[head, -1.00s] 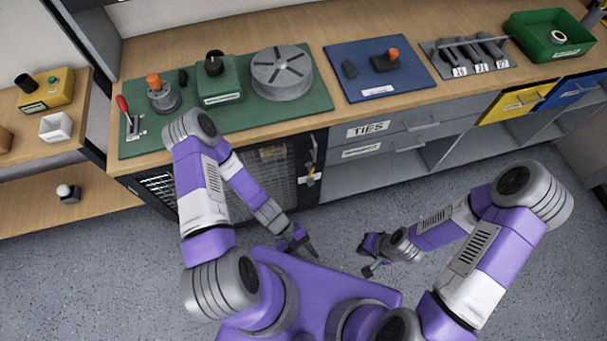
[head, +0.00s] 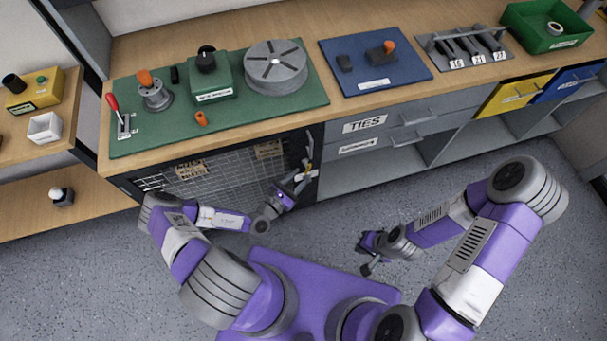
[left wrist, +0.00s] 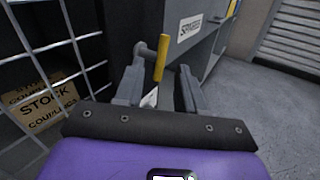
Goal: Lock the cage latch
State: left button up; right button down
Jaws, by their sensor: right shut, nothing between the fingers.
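The cage latch (head: 310,151) is on the right edge of the mesh cage door (head: 225,168); its yellow handle (left wrist: 161,58) shows in the left wrist view. My left gripper (head: 300,176) is at the latch, just in front of the door's right edge. In the left wrist view my left gripper (left wrist: 160,84) is open, its fingers on either side of the line to the yellow handle. I cannot tell whether they touch it. A small white piece (left wrist: 151,97) shows between the fingers. My right gripper (head: 368,262) is shut and empty, low over the floor.
Boxes labelled stock couplings (left wrist: 42,102) stand behind the mesh. Grey drawers (head: 400,125) adjoin the cage on the right. The bench top above carries a green mat (head: 140,146) and a blue mat (head: 415,78). The floor (head: 450,300) is open.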

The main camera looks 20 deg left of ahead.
pick_arm(q)
jog(key=shift+x, duration=1.4)
grip_shut()
jog(key=shift+f+n+t+h+b, duration=0.3)
jog(key=shift+f+n+t+b, duration=0.15)
jog(key=shift+b, duration=0.6)
jog(key=shift+t+b, duration=0.35)
jog(key=shift+t, duration=0.1)
jog(key=shift+r+n, duration=0.25)
jog(key=shift+n, duration=0.1)
